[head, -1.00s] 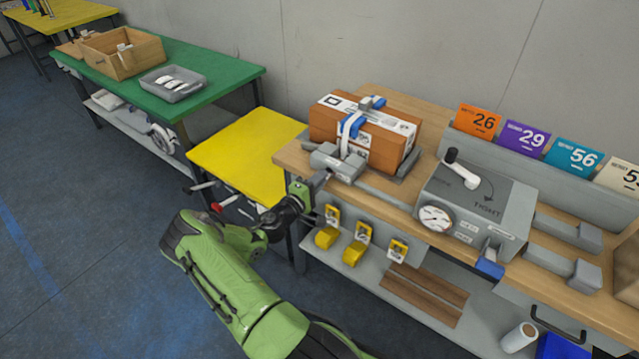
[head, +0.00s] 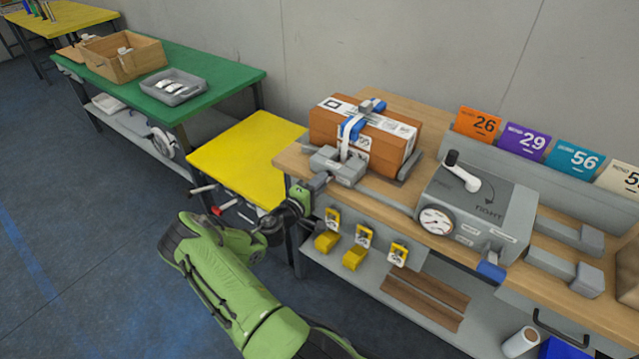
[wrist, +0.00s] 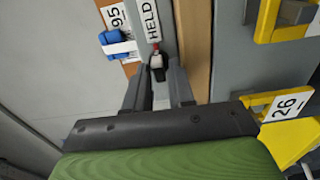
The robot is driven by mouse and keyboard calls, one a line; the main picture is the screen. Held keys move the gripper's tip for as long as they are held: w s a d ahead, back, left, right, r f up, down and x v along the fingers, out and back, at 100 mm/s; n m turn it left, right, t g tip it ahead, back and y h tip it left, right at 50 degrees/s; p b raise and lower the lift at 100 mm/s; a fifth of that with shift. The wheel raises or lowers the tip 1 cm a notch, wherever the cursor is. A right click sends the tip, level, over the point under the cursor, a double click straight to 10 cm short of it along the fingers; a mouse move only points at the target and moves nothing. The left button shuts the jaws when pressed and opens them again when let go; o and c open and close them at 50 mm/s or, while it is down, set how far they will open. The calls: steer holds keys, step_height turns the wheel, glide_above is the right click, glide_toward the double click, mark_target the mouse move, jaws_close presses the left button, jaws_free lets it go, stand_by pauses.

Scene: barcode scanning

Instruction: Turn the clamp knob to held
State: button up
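The clamp (head: 338,164) is a grey block at the left end of the wooden bench, beside the boxed parcel (head: 385,143). The clamp knob (wrist: 157,67) is small and dark with a pale face and a red mark. In the wrist view its red mark points up at the white HELD label (wrist: 151,19). My gripper (wrist: 158,78) has one finger on each side of the knob and looks closed on it. In the head view my gripper (head: 318,182) is at the clamp's front, and my wrist hides the knob.
A grey box with a dial and crank (head: 476,205) stands to the right on the bench. Yellow tagged holders (head: 355,250) hang below the bench front, close to my arm. A yellow table (head: 245,158) is to the left. Numbered cards line the back.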

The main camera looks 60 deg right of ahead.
steer(key=w+a+p, duration=0.1)
steer(key=w+a, duration=0.1)
steer(key=a, duration=1.3)
steer(key=shift+w+a+p, duration=0.2)
steer(key=shift+a+p, duration=0.1)
